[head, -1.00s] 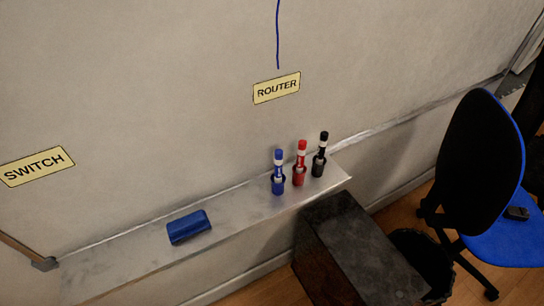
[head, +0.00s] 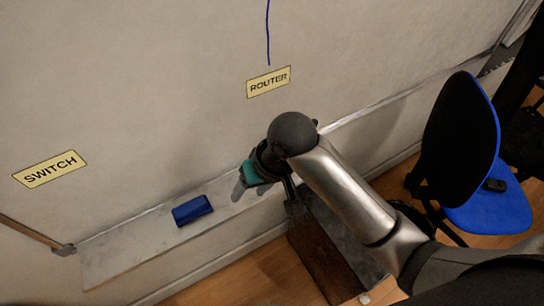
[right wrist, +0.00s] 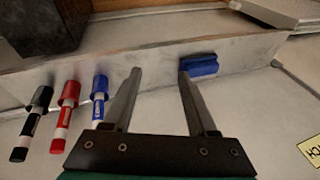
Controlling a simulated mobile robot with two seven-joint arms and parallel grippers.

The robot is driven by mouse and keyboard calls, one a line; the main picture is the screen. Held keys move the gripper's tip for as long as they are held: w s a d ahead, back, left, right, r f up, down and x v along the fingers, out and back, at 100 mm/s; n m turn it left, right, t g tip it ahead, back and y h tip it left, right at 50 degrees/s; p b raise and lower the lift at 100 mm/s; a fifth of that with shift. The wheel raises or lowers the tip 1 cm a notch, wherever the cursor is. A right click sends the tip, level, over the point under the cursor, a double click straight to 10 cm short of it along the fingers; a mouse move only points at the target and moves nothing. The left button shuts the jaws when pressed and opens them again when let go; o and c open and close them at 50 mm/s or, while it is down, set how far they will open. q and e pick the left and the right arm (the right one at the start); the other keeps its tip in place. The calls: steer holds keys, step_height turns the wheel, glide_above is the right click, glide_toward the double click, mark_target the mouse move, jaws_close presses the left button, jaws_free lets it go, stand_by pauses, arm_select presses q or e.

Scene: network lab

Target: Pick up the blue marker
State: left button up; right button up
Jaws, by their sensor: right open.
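The blue marker (right wrist: 99,97) stands at the tray in the right wrist view, left of my right gripper's fingers and close to the nearer one. My right gripper (right wrist: 160,78) is open, with nothing between its fingers. In the head view my right arm reaches in from the lower right and covers the blue marker. My left gripper is in neither current view.
A red marker (right wrist: 66,115) and a black marker (right wrist: 34,122) stand beside the blue one. A blue eraser (head: 192,210) lies on the tray (head: 125,245) to the left. A dark cabinet (head: 335,255) is below the tray and a blue chair (head: 490,205) at the right.

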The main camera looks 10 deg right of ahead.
steer(key=w+d+r+m+g+h, duration=0.2)
steer(key=w+d+r+m+h, duration=0.35)
steer(key=w+r, duration=0.6)
steer(key=shift+y, duration=0.95)
steer(key=f, duration=0.3)
steer(key=d+f, duration=0.1)
steer(key=f, duration=0.5)
steer(key=shift+s+d+b, duration=0.15)
steer(key=shift+d+b, duration=0.1)
steer(key=shift+b, duration=0.05)
steer(key=f, duration=0.5)
steer(key=shift+d+f, duration=0.1)
steer(key=shift+d, duration=0.1)
jaws_close()
